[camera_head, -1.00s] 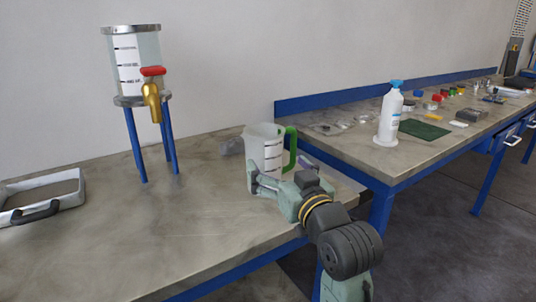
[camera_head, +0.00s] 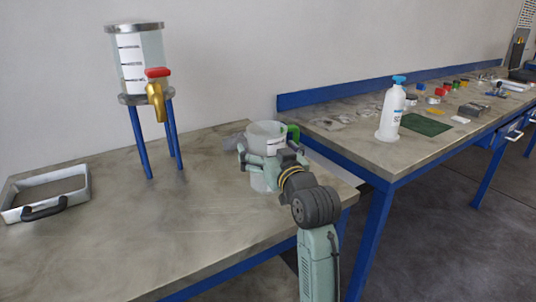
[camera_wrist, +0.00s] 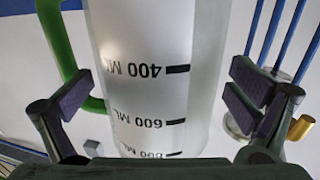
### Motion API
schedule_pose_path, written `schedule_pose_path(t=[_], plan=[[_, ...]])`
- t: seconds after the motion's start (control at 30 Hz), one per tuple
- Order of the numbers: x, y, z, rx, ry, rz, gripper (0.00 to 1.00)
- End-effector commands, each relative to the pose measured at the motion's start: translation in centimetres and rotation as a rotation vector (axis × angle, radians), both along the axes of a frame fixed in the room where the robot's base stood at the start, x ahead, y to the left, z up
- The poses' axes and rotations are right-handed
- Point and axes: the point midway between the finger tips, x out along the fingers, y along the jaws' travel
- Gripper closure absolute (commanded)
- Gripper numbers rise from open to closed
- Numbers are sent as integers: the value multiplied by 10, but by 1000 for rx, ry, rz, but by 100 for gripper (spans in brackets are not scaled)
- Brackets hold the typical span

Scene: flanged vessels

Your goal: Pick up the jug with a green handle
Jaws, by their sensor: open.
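The jug (camera_head: 266,136) is a frosted, cylindrical measuring jug with a green handle (camera_head: 293,132). It stands upright near the right end of the near workbench. In the wrist view the jug (camera_wrist: 150,60) fills the middle, its scale marks upside down, with the green handle (camera_wrist: 58,45) at the left. My gripper (camera_head: 268,158) is in front of the jug. In the wrist view its open fingers (camera_wrist: 163,95) are on either side of the jug body, the left one close to the handle. A gap shows at the right finger. My gripper hides part of the jug's lower body.
A clear dispenser (camera_head: 135,65) with a brass tap stands on blue legs at the left. A grey tray (camera_head: 75,190) with a black handle lies at far left. A white bottle (camera_head: 391,112) stands on the right bench. The bench front is clear.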

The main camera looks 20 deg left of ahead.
Motion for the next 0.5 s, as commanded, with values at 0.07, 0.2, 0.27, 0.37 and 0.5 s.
schedule_pose_path(t=[0.07,0.2,0.27,0.37,0.5], plan=[[0,0,0,0,-1,0,0],[0,0,0,0,-1,0,4],[0,0,0,0,-1,0,8],[0,0,0,0,-1,0,15],[0,0,0,0,-1,-1,24]])
